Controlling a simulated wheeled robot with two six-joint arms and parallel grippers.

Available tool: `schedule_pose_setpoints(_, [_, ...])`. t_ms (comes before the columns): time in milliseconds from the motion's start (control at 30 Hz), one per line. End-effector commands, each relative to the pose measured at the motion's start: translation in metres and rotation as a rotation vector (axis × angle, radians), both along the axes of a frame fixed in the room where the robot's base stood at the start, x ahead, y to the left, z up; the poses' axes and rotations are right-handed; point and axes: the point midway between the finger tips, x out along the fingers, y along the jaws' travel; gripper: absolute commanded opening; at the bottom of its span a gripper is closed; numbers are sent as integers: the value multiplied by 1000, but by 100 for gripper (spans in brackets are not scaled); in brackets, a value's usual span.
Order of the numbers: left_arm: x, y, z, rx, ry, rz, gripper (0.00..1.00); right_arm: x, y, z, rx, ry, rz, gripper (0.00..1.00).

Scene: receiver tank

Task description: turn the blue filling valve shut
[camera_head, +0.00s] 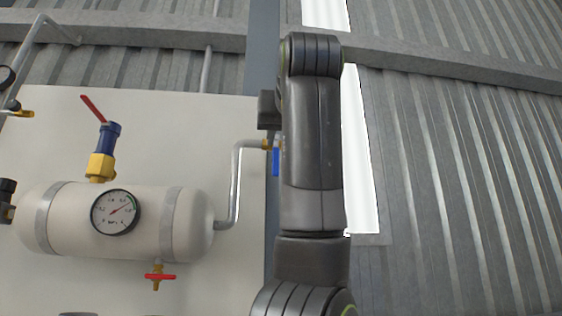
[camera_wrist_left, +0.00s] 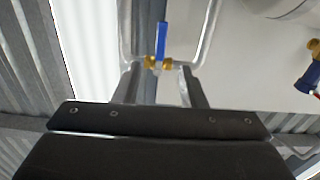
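The blue filling valve has a blue lever (camera_head: 276,161) hanging down beside my arm in the head view, with a brass fitting on the pipe. It also shows in the left wrist view as a blue lever (camera_wrist_left: 161,42) on a brass body (camera_wrist_left: 158,63), the lever lying crosswise to the body. My left gripper (camera_wrist_left: 160,82) is open, its two fingers apart with the valve body seen between and just beyond their tips. I cannot tell whether they touch it. In the head view my left arm hides the fingers and part of the valve. My right gripper is not in view.
A white tank (camera_head: 180,222) with a pressure gauge (camera_head: 115,212) is on a pale panel (camera_head: 180,120) at left. A red-levered blue valve (camera_head: 109,136) stands on top, a red tap (camera_head: 159,277) hangs below. A bent pipe (camera_head: 235,180) joins tank and filling valve. Corrugated wall (camera_head: 460,190) at right.

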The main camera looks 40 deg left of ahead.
Motion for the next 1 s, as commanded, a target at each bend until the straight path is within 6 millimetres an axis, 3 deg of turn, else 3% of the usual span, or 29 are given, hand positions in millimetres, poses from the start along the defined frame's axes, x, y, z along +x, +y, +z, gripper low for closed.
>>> schedule_pose_setpoints(100, [-17,-20,-3,1,-1,-2,37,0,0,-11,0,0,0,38])
schedule_pose_setpoints(333, [-34,-40,-1,1,1,-1,37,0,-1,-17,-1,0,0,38])
schedule_pose_setpoints(1000, [-36,-43,0,-1,1,0,37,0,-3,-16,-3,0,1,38])
